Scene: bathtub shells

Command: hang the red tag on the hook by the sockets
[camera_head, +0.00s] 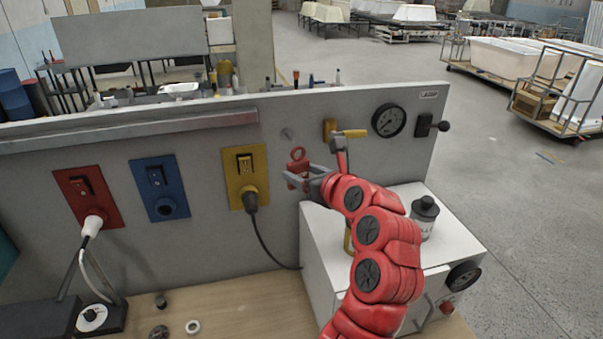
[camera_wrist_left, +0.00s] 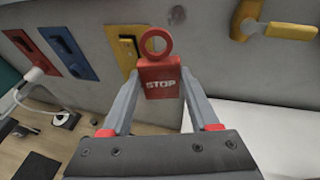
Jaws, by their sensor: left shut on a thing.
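The red tag (camera_head: 298,173) has a ring at its top and hangs in the jaws of my left gripper (camera_head: 300,183), in front of the grey panel. In the left wrist view the tag (camera_wrist_left: 160,75) reads STOP, and its ring stands clear above the fingertips of my left gripper (camera_wrist_left: 160,92). A small grey round fitting, probably the hook (camera_head: 287,134), sits on the panel just above and left of the ring. The ring looks apart from it. The red socket (camera_head: 72,190), blue socket (camera_head: 150,200) and yellow socket (camera_head: 258,163) are left of the tag. My right gripper is not in view.
Below is a white box (camera_head: 320,240) with a dark-capped bottle (camera_head: 424,218). A black cable (camera_head: 262,238) hangs from the yellow socket.

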